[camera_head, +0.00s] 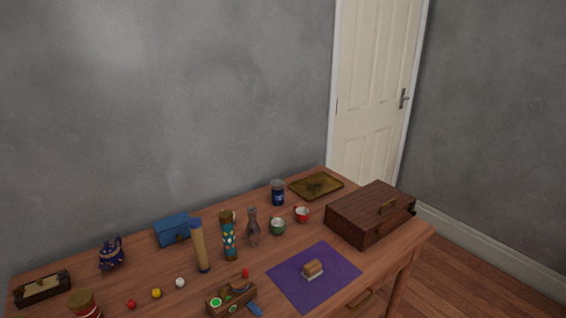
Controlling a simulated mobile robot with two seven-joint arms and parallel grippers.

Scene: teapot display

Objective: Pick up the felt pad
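A flat purple cloth-like square (338,275) lies on the wooden table (150,267) near its front, right of the middle. A small block (312,269), brown on top and pale underneath, sits on the purple square. I cannot tell for certain which of these two is the felt pad. Neither of my grippers shows in the head view.
A dark wooden case (369,215) and a brown tray (316,186) stand behind the square. Left of it are cups (277,226), a patterned cylinder (229,238), a tan cylinder (200,247), a blue box (172,230) and a teapot (111,254). A wooden holder (231,298) is close by.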

